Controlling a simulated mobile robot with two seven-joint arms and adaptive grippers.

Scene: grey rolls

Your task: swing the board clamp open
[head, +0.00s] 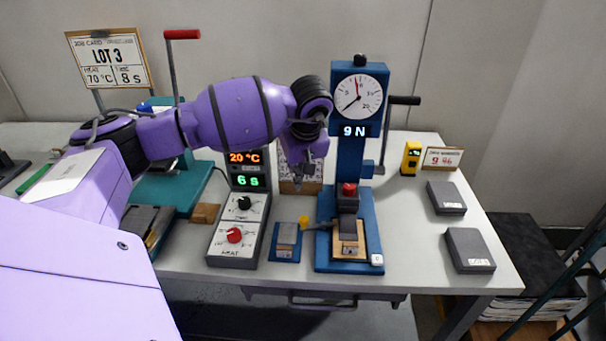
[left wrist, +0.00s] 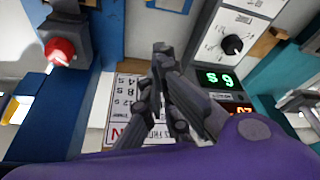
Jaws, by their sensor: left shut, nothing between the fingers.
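A blue test stand (head: 325,258) carries a dial and a "9 N" display. On its base lies a light wooden board (head: 361,248) with a dark grey piece across it, which looks like the board clamp (head: 348,229). A short lever with a yellow knob (head: 304,221) sticks out to the left beside it. A red knob (head: 349,189) sits above the board; it also shows in the left wrist view (left wrist: 60,52). My left gripper (head: 299,184) is shut and empty, above and left of the lever and apart from it. In the left wrist view its fingers (left wrist: 160,50) are together.
A heater box (head: 235,240) with two displays stands left of the stand. A printed card (head: 300,172) stands behind my gripper. Grey blocks (head: 469,250) and a yellow device (head: 410,158) are at the right.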

